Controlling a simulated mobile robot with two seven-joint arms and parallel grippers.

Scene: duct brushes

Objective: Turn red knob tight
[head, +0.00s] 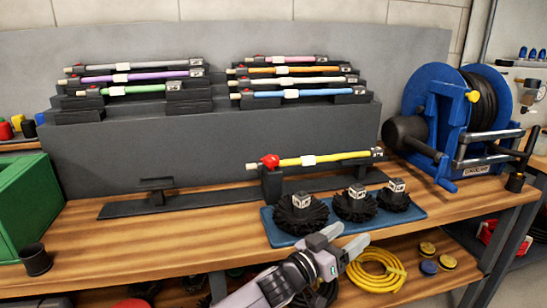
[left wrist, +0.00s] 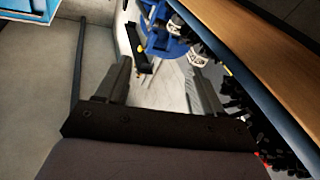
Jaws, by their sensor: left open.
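The red knob (head: 269,161) sits at the left end of a yellow rod (head: 325,158), on top of a black holder (head: 271,185) on the wooden bench. The rod lies level, its right end on another black support. My left gripper (head: 347,236) is in front of the bench's front edge, below and to the right of the knob and clear of it. Its two fingers are apart with nothing between them; they also show in the left wrist view (left wrist: 163,78). The knob is not seen in the left wrist view. My right gripper is not in view.
Several black round brushes (head: 301,210) stand on a blue mat (head: 413,212) between my left gripper and the rod. A blue hose reel (head: 443,110) stands at the right, a green bin (head: 28,200) at the left. Coloured rods lie on a grey stepped rack (head: 200,145) behind.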

